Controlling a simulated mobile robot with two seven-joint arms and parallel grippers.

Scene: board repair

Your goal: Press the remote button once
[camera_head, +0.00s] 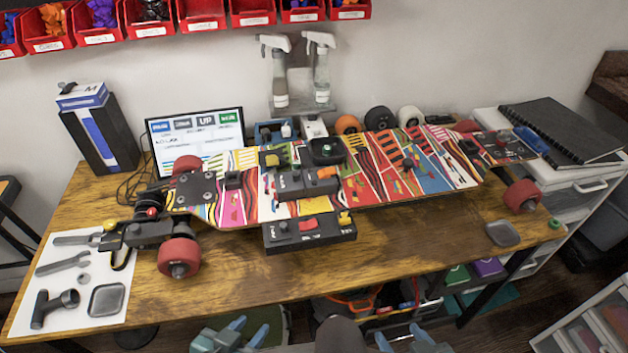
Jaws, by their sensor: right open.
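I cannot tell for certain which one is the remote. My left gripper (247,331) is at the bottom edge, below the bench front, with its blue fingertips apart and empty. My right gripper (402,340) is further right at the bottom edge, open and empty. Neither touches anything on the bench.
A white mat (62,292) with tools lies at the left of the wooden bench (330,268). A screen (197,141), a dark box (103,140) and spray bottles (320,70) stand behind. The front middle of the bench is clear.

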